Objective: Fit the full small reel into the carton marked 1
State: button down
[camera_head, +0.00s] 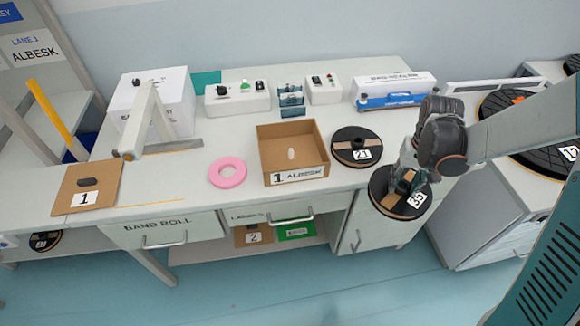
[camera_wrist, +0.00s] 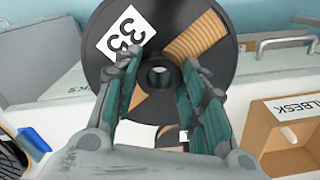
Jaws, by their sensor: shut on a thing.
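My gripper (camera_head: 407,178) is shut on a black reel marked 35 (camera_head: 386,198), over the bench's front right edge. In the wrist view the reel (camera_wrist: 228,65) shows its black flange, white label and tan wound band, and my fingers (camera_wrist: 160,72) lie either side of its centre hole. The fingers hide part of the hub. The open brown carton marked 1 ALBESK (camera_head: 323,158) stands left of my gripper at the bench's middle, with a small pale object inside. It also shows at the right of the wrist view (camera_wrist: 270,104).
A reel marked 21 (camera_head: 343,146) lies between the carton and my gripper. Control boxes (camera_head: 237,97) and a blue-white carton (camera_head: 392,88) stand behind. A brown piece marked 1 (camera_head: 103,177) lies far left.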

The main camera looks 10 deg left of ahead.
aim_at(291, 157)
jog(key=l+u, duration=0.2)
jog(key=u, duration=1)
